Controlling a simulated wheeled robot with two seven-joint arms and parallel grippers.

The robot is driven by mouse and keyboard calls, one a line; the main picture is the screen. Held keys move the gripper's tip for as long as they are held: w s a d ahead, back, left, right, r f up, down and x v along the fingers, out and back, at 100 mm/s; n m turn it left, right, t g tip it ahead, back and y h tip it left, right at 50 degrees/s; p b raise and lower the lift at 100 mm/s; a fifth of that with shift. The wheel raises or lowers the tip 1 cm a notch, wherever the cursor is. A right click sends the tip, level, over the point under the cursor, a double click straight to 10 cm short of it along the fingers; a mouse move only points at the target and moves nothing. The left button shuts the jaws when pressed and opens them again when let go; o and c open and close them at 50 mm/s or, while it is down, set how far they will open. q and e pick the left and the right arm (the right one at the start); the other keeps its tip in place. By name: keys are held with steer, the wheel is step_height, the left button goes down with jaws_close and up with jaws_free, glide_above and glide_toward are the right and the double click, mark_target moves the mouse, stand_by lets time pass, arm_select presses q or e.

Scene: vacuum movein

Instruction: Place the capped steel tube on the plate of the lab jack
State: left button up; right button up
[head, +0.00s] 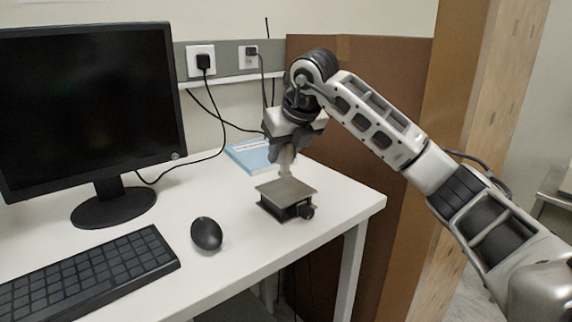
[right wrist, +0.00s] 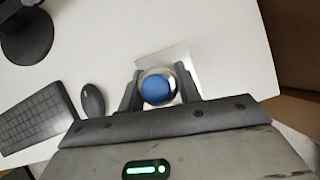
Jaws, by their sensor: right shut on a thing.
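The lab jack (head: 287,199) stands on the white desk near its right corner, with a flat grey plate on top and a dark knob at its right side. My right gripper (head: 287,165) points down just above the plate. In the right wrist view, the gripper (right wrist: 160,92) is shut on the capped steel tube (right wrist: 156,87), seen end-on with its round blue cap facing the camera. The jack's plate (right wrist: 176,55) shows behind the tube. I cannot tell whether the tube touches the plate. My left gripper is not in view.
A black mouse (head: 206,234), a keyboard (head: 88,272) and a monitor (head: 90,110) stand to the left on the desk. A blue book (head: 250,155) lies behind the jack. A brown panel (head: 360,200) borders the desk's right side. The desk between mouse and jack is clear.

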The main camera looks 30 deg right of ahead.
mark_target(286, 165)
steer(key=shift+d+f, duration=0.15)
steer(key=shift+f, duration=0.75)
steer(key=shift+d+f, duration=0.1)
steer(key=shift+f, duration=0.8)
steer(key=shift+f, duration=0.1)
steer(key=o, duration=1.1)
steer(key=v, duration=1.2)
steer(key=shift+w, duration=0.1)
